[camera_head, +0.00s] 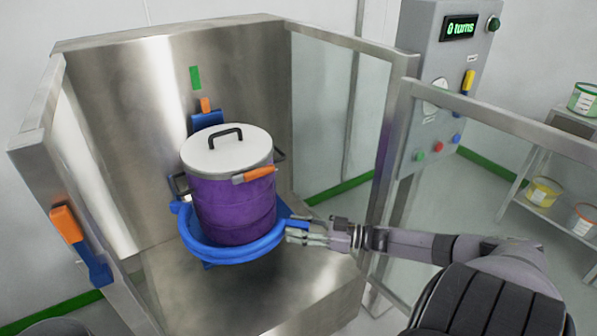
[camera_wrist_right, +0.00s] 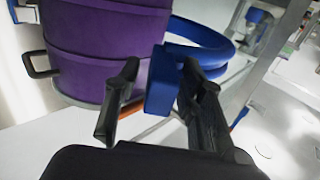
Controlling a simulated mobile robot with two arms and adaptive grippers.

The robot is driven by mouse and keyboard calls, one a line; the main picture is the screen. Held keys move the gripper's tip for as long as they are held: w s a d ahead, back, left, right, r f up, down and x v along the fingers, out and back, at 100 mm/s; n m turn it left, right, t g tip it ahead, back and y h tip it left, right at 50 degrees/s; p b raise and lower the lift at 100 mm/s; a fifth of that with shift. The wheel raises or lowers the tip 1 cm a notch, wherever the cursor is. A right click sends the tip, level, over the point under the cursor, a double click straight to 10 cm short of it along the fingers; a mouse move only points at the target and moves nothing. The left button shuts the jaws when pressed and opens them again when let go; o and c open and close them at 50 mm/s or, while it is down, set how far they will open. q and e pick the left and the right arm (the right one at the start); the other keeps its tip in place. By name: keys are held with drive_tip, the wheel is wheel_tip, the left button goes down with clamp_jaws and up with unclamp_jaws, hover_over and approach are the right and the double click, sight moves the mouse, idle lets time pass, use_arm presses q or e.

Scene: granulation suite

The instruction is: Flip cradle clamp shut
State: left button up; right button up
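A purple drum (camera_head: 235,208) with a white lid (camera_head: 226,150) stands upright in a blue ring-shaped cradle (camera_head: 232,255). An orange clamp handle (camera_head: 254,174) lies across the drum's right side just below the lid. Another blue piece with an orange tip (camera_head: 205,104) stands upright behind the drum. My right gripper (camera_head: 305,232) is at the cradle's right side. In the right wrist view its fingers (camera_wrist_right: 158,95) are apart, on either side of a blue block (camera_wrist_right: 160,82) beside the drum. Whether they touch it is unclear. My left gripper is out of view.
Steel walls (camera_head: 120,120) enclose the cradle at left and back. A blue lever with an orange end (camera_head: 67,224) is at the left wall. A glass-panelled frame (camera_head: 400,100) and control panel (camera_head: 440,110) stand at right, with a shelf of tubs (camera_head: 543,191) beyond.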

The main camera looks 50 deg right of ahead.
wheel_tip(320, 180, up, 10)
idle(0.6)
drive_tip(key=shift+c, duration=0.2)
